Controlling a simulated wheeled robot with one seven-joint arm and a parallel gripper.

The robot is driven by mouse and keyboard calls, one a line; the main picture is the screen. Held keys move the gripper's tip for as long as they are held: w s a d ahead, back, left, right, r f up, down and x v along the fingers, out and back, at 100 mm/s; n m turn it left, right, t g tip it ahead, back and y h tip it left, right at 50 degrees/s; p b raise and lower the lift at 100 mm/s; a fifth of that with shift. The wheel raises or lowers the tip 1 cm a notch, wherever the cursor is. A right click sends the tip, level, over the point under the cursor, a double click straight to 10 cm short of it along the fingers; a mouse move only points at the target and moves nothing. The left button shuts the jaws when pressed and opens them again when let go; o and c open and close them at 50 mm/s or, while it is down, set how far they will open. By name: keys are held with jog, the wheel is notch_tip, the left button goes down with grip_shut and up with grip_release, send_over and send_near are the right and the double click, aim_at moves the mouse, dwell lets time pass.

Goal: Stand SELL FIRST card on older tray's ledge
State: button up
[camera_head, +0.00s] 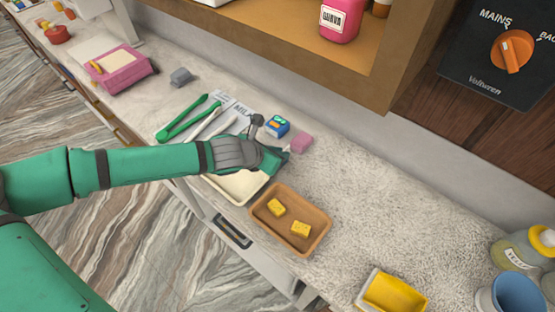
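My gripper (274,160) reaches over the counter from the left, above a cream tray (240,187) and partly hiding it. Its fingers are seen from behind and above, so I cannot tell whether they are open or hold anything. I cannot make out a card reading SELL FIRST. I cannot tell which tray is older, and no card shows on the brown tray.
A pink block (301,142) and a blue box (277,126) lie just behind my gripper. Green tongs (188,117) and a printed sheet (230,105) lie left of it. A wooden shelf (290,45) overhangs the back. The counter right of the brown tray is clear up to a yellow container (394,293).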

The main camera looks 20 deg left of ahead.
jog(key=shift+d, duration=0.4)
grip_shut()
jog(key=shift+a+r, duration=0.15)
